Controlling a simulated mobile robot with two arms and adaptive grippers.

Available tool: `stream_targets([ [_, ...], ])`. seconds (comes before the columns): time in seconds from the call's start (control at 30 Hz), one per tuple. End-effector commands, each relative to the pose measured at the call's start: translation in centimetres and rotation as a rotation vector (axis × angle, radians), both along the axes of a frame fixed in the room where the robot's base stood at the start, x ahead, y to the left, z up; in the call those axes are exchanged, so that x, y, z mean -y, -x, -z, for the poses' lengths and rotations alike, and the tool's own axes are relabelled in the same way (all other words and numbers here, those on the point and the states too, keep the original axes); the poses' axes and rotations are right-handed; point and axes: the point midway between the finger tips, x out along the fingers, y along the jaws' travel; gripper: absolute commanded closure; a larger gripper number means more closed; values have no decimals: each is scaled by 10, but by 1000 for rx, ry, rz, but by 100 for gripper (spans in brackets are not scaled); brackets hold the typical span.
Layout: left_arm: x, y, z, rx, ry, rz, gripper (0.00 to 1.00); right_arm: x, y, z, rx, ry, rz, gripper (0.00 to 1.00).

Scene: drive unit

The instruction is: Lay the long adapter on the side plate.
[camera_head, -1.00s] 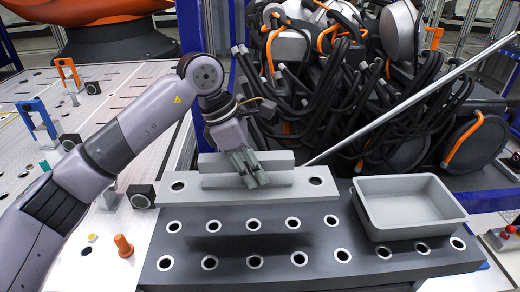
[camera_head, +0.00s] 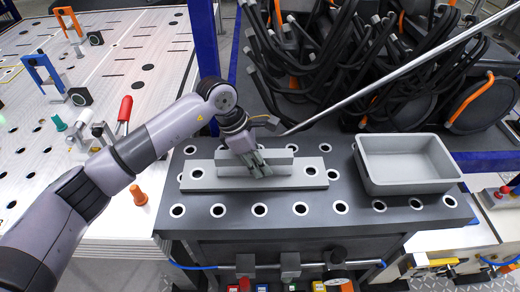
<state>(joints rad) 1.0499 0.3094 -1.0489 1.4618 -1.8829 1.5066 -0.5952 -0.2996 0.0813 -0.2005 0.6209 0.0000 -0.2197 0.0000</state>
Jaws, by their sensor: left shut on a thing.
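The long adapter (camera_head: 290,181) is a light grey bar with a raised rib and a hole near each end. My left gripper (camera_head: 257,167) is shut on its rib near the middle. The dark grey side plate (camera_head: 359,223), with ringed holes in rows, lies under it. The adapter is level, along the plate, between the front and back rows. It hides part of the back row. I cannot tell whether it touches the plate. My right gripper is not in view.
A grey bin (camera_head: 408,185) stands at the plate's right. A long thin rod (camera_head: 390,83) slants behind the gripper to the upper right. Black cables and round parts crowd the back. A white perforated table (camera_head: 140,62) with clamps is at the left.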

Motion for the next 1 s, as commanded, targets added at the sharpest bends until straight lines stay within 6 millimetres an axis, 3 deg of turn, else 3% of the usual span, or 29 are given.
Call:
stream_targets([
  [0.37, 2, -2, 0, 7, 7, 1, 100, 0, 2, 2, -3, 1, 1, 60],
  [0.4, 0, 0, 3, 1, 1, 1, 73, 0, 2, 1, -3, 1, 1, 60],
  [0.67, 0, 0, 3, 1, 1, 1, 56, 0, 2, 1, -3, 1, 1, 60],
  [1.0, 0, 0, 0, 1, 1, 1, 56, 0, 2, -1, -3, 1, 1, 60],
])
